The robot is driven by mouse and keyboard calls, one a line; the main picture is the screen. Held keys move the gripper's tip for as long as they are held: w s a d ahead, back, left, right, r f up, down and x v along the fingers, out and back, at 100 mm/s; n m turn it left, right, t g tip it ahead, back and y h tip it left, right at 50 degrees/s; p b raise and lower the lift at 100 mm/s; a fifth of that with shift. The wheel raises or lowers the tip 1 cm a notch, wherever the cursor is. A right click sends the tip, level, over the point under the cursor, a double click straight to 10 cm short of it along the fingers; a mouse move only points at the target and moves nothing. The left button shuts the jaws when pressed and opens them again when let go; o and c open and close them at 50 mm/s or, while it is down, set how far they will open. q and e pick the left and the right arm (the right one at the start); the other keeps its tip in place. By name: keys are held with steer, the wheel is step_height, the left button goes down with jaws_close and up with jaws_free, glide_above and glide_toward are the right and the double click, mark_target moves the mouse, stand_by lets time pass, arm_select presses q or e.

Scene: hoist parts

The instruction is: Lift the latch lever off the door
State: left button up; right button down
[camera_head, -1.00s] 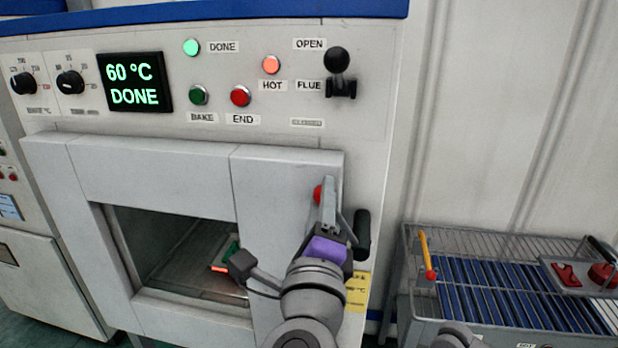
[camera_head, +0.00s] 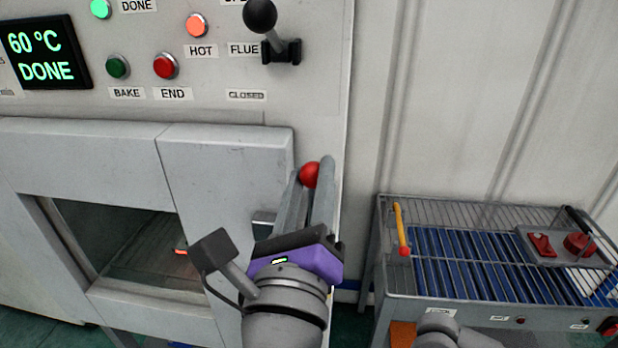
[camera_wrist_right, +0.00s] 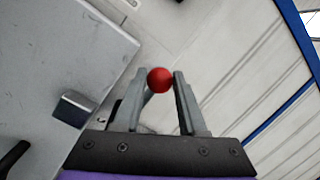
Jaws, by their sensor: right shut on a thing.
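The latch lever's red ball knob (camera_head: 310,174) shows at the fingertips of my right gripper (camera_head: 313,182), just right of the door's edge. In the right wrist view the red knob (camera_wrist_right: 159,80) sits between the fingertips, with a short piece of grey rod below it. My right gripper (camera_wrist_right: 160,88) is shut on the lever; the fingers hide most of its rod. The pale grey oven door (camera_head: 225,165) has a dark window and looks closed. A metal catch block (camera_head: 264,224) on the door stands left of the fingers, apart from the knob. My left gripper is not in view.
Above the door are a flue lever (camera_head: 260,16), lamps and buttons. A wire-railed roller table (camera_head: 470,303) stands to the right, with a yellow stick (camera_head: 401,228) and red parts. Bare wall (camera_head: 460,100) lies behind the free space right of the oven.

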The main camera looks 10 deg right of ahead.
steer(key=shift+f, duration=0.1)
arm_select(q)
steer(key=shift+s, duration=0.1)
arm_select(e)
steer(key=shift+c, duration=2.4)
jaws_free()
steer(key=shift+s, duration=0.1)
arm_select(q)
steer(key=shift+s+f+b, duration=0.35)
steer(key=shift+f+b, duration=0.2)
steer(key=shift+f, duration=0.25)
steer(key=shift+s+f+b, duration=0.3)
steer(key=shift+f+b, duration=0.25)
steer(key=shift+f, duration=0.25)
arm_select(e)
steer(key=v, duration=1)
steer(key=shift+s, duration=0.4)
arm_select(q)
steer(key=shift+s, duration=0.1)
arm_select(e)
steer(key=shift+a, duration=0.1)
